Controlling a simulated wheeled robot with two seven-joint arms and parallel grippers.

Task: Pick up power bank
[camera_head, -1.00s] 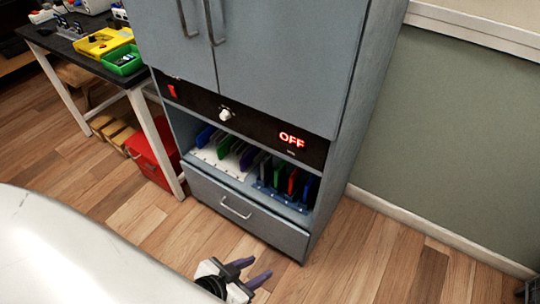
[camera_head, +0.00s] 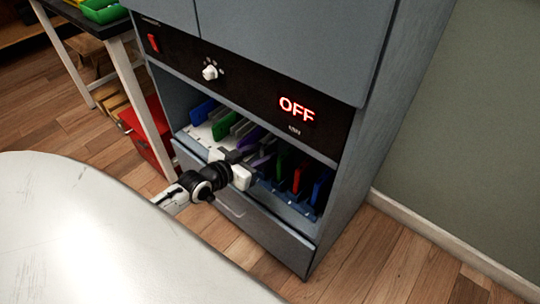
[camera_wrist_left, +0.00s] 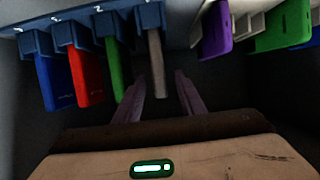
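Power banks stand upright in slots inside the open cabinet shelf. In the left wrist view, a grey-brown one (camera_wrist_left: 157,62) stands in the blue rack (camera_wrist_left: 122,18), beside a green one (camera_wrist_left: 117,65), a red one (camera_wrist_left: 86,72) and a blue one (camera_wrist_left: 54,78). My left gripper (camera_wrist_left: 160,84) is open, its two purple fingers either side of the lower end of the grey-brown one in the picture; I cannot tell if they touch it. In the head view my left gripper (camera_head: 254,158) reaches into the shelf and hides part of the row. My right gripper is not in view.
A white rack (camera_head: 199,132) beside the blue one holds blue, green, grey and purple units. The cabinet's black panel (camera_head: 250,92) with a knob and OFF display is above; a closed drawer (camera_head: 265,232) is below. A red box (camera_head: 150,135) stands left.

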